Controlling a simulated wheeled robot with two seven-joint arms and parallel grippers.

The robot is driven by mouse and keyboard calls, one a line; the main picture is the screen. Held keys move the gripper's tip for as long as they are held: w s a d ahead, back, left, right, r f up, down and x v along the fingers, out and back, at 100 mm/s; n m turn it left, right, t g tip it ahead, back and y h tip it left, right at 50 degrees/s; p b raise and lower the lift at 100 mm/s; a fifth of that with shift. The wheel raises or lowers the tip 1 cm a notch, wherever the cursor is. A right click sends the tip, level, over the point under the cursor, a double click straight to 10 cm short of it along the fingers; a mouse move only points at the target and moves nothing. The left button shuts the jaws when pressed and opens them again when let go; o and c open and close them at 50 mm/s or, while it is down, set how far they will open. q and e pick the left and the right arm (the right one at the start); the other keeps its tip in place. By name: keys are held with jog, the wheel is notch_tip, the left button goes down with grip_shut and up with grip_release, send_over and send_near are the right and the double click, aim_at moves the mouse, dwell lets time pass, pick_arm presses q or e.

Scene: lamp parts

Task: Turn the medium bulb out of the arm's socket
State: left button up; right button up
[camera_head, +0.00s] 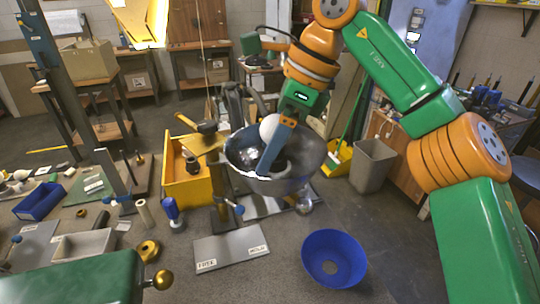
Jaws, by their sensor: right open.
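My right gripper (273,150) reaches down into a wide grey metal bowl-shaped shade (312,168) in the middle of the view. One blue finger shows clearly, and the jaws are open. I cannot tell whether the finger touches the bulb. The bulb's base and the socket are hidden by the gripper and the shade. My left gripper is not in view.
A yellow box (188,186) stands left of the shade. A blue shade (334,260) with a central hole lies at the front. A labelled grey board (232,249) lies before the stand. A grey bin (373,165) is at the right. Several small parts are spread at the left.

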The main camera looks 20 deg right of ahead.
jog(key=shift+m, duration=0.6)
jog(key=shift+f+m+t+b, duration=0.15)
jog(key=shift+m+t+b, duration=0.35)
jog(key=shift+m+b, duration=0.15)
jog(key=m, duration=0.1)
jog(key=m+h+b, duration=0.1)
jog(key=m, duration=0.1)
jog(key=shift+w+d+t, duration=0.15)
jog(key=shift+t, duration=0.25)
jog(key=shift+r+m+t+h, duration=0.25)
jog(key=shift+m+h, duration=0.35)
jog(key=shift+m, duration=0.65)
jog(key=c, duration=1)
jog(key=shift+n+p, duration=0.35)
jog(key=shift+n, duration=0.15)
jog(key=shift+n+g+y+p, duration=0.5)
jog(key=shift+n+p, duration=0.35)
jog(key=shift+n, duration=0.15)
jog(key=shift+r+n+g+y+p, duration=0.1)
jog(key=shift+n+g+y+p, duration=0.35)
jog(key=shift+n+p, duration=1.2)
jog(key=shift+n, duration=0.25)
